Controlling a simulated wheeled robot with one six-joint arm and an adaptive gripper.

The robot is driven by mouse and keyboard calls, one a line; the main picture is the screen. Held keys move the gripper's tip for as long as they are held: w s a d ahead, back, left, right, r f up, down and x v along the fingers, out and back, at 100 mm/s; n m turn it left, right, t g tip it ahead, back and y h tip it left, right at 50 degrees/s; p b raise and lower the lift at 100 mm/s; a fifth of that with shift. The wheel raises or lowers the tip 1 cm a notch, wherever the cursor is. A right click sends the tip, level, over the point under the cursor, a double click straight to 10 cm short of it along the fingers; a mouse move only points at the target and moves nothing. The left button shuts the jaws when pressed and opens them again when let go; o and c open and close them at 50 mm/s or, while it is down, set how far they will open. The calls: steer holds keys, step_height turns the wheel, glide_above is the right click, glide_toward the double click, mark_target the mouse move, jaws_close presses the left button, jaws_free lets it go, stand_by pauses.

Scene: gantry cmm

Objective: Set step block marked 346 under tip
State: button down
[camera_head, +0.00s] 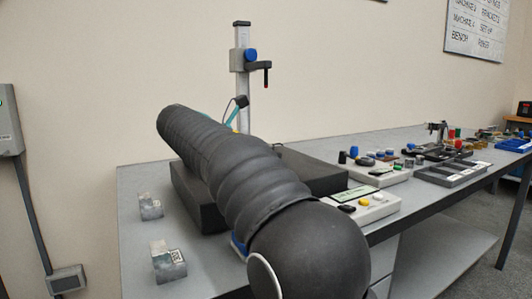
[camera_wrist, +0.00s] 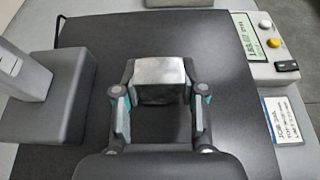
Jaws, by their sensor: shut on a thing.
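My gripper (camera_wrist: 160,94) is shut on a grey metal block (camera_wrist: 159,71) in the wrist view, one finger on each side of it. No number shows on the held block. It is over the dark surface plate (camera_wrist: 225,60); I cannot tell whether it touches. In the head view the plate (camera_head: 325,172) is partly hidden by my arm. A measuring stand (camera_head: 242,85) rises behind it with a dark downward tip (camera_head: 266,79). My gripper shows there only as a teal bit (camera_head: 234,112). The block is hidden there.
Two more step blocks, one farther (camera_head: 150,207) and one nearer (camera_head: 168,263), stand on the bench at left; their marks are unreadable. A readout box (camera_head: 364,208) sits right of the plate. The stand's base (camera_wrist: 60,120) is close left of my gripper.

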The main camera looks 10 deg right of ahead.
steer(key=shift+f, duration=0.4)
stand_by(0.8)
steer(key=c, duration=0.6)
jaws_free()
steer(key=shift+a, duration=0.1)
steer(key=v, duration=1.2)
steer(key=shift+r, duration=0.1)
